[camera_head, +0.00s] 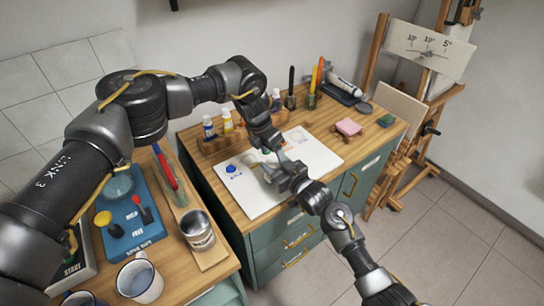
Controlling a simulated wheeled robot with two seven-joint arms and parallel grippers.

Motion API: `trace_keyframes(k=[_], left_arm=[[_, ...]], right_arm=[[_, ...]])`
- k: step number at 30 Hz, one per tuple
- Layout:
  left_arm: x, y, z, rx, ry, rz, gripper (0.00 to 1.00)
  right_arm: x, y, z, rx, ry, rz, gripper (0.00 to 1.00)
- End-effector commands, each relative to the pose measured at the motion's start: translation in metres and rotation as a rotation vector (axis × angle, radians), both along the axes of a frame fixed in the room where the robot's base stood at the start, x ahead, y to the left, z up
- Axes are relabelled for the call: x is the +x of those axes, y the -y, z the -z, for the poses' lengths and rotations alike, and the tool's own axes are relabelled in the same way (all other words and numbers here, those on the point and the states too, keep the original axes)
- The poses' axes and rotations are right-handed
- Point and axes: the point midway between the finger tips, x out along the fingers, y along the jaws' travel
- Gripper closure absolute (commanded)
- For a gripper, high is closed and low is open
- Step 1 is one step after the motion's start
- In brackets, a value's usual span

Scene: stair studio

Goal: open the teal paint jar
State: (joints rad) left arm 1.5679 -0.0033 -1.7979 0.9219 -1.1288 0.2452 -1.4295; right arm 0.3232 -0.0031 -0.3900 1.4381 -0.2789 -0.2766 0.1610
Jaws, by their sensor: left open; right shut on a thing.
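The teal paint jar is almost wholly hidden between my two grippers, over the white sheet (318,158) on the wooden cabinet top. Only a small teal-green patch (266,151) shows there. My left gripper (268,143) reaches down from above, open, close over that spot. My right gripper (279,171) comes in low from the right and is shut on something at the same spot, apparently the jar. Whether the lid is on or off, and whether the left fingers touch it, I cannot tell.
Paint bottles (208,127) in a wooden rack stand behind the sheet. A pink block (348,127) lies to the right, brush holders (291,101) behind. A metal can (198,232) and a mug (139,278) stand on the left table.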

Motion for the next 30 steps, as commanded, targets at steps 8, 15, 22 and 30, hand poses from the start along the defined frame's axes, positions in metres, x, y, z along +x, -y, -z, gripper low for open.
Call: trace_keyframes(k=[8, 15, 22, 30], left_arm=[[-0.002, 0.004, -0.023, -0.008, -0.003, 0.007, 0.25], [-0.001, 0.002, -0.022, -0.005, -0.002, 0.004, 0.25], [-0.001, 0.002, -0.021, -0.005, -0.002, 0.003, 0.25], [-0.001, 0.002, -0.018, -0.004, -0.001, 0.003, 0.25]], right_arm=[[-0.001, 0.0, 0.003, -0.004, -0.007, 0.0, 1.0], [0.0, 0.0, 0.002, -0.002, -0.005, 0.0, 0.29], [0.0, 0.0, 0.002, -0.002, -0.005, 0.0, 0.22], [-0.013, 0.009, 0.002, -0.002, -0.005, 0.001, 0.22]])
